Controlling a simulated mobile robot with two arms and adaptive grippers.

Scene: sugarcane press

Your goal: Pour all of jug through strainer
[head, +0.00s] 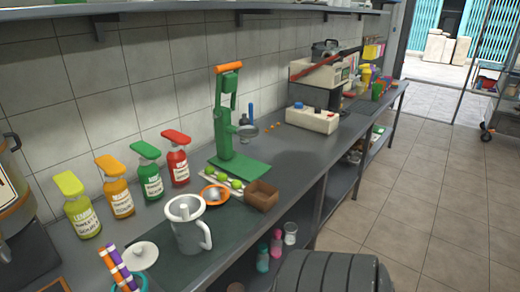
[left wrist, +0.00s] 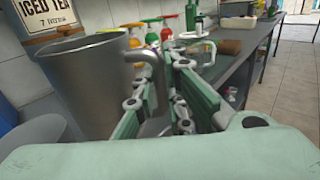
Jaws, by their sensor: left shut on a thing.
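A grey metal jug (left wrist: 88,85) fills the left of the left wrist view, roughly upright, its contents hidden. My left gripper (left wrist: 158,112) is shut on its handle (left wrist: 155,68). Neither this held jug nor my left gripper shows in the head view. A light grey pitcher (head: 188,236) with a handle stands on the dark mat on the counter. A pale round piece (head: 184,207), perhaps the strainer, sits in its mouth; I cannot tell for sure. My right gripper is in neither view.
Several syrup bottles (head: 120,202) line the wall. The tiled floor (head: 400,215) is clear.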

